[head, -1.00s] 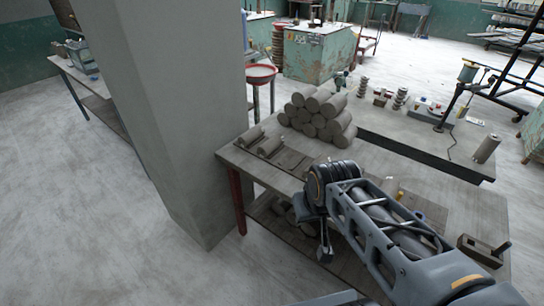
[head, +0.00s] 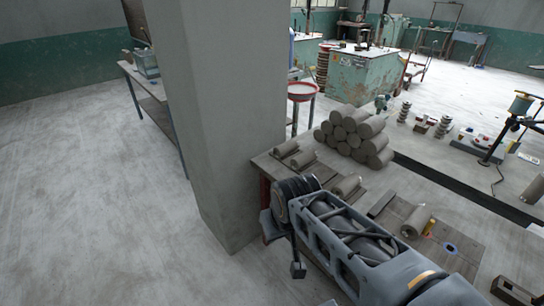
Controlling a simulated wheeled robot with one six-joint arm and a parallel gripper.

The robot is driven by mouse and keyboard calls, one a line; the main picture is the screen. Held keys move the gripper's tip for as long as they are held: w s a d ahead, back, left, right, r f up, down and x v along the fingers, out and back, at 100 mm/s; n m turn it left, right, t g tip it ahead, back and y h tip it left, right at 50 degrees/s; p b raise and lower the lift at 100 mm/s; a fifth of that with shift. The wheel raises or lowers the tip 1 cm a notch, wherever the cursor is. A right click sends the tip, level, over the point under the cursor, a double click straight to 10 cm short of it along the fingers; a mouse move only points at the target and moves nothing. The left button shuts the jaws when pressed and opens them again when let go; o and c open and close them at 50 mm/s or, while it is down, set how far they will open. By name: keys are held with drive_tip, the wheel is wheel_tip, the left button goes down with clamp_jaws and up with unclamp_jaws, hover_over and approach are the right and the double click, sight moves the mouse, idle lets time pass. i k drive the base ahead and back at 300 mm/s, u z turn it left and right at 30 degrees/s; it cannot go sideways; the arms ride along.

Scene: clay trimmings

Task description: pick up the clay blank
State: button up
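Grey-brown clay cylinders lie in a stacked pile (head: 352,136) on the work table (head: 378,179). I cannot tell which is the clay blank meant. My arm reaches up from the lower right and bends down at the table's left end. Its end, my gripper (head: 297,269), hangs low in front of the table, apart from the clay rolls. Its fingers are too small to read.
A thick square pillar (head: 235,130) stands close to my arm's left. A red-rimmed basin (head: 302,91) is behind the table. A dark block tool (head: 515,292) lies at the lower right. The floor at left is open, with a bench (head: 150,95) further back.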

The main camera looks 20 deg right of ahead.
sight(298, 162)
drive_tip(key=u, duration=0.05)
drive_tip(key=i, duration=1.1)
drive_tip(key=z, duration=0.8)
